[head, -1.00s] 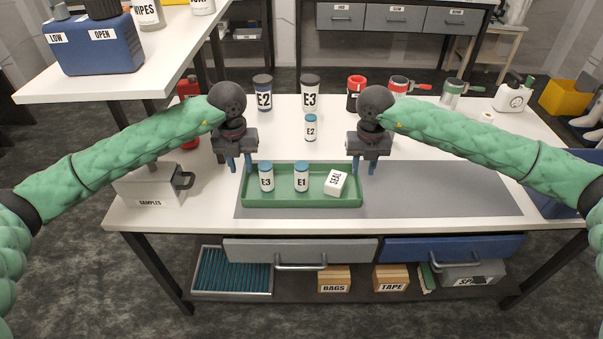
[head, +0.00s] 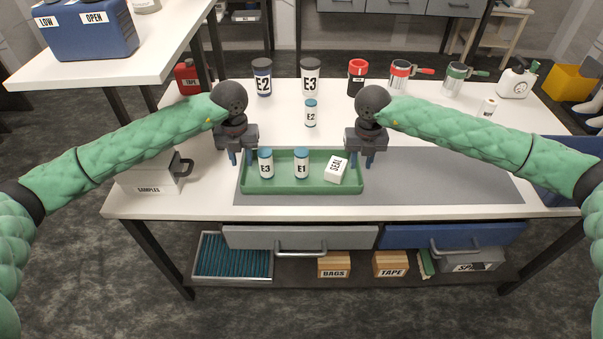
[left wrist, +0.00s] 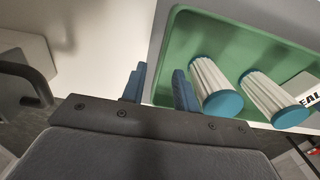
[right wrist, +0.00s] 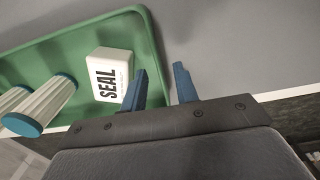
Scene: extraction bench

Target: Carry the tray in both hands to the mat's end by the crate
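The green tray (head: 300,187) lies on the left part of the grey mat (head: 440,180). It holds the E3 bottle (head: 265,164), the E1 bottle (head: 301,164) and the white SEAL box (head: 336,170). My left gripper (head: 240,159) is open at the tray's left end; in the left wrist view its fingers (left wrist: 160,88) stand on either side of the tray wall. My right gripper (head: 361,161) is open at the right end; in the right wrist view its fingers (right wrist: 160,85) are on either side of that wall. The blue crate (head: 552,196) at the right is partly hidden by my right arm.
The mat right of the tray is bare. Drawers (head: 300,239) are below the front edge.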

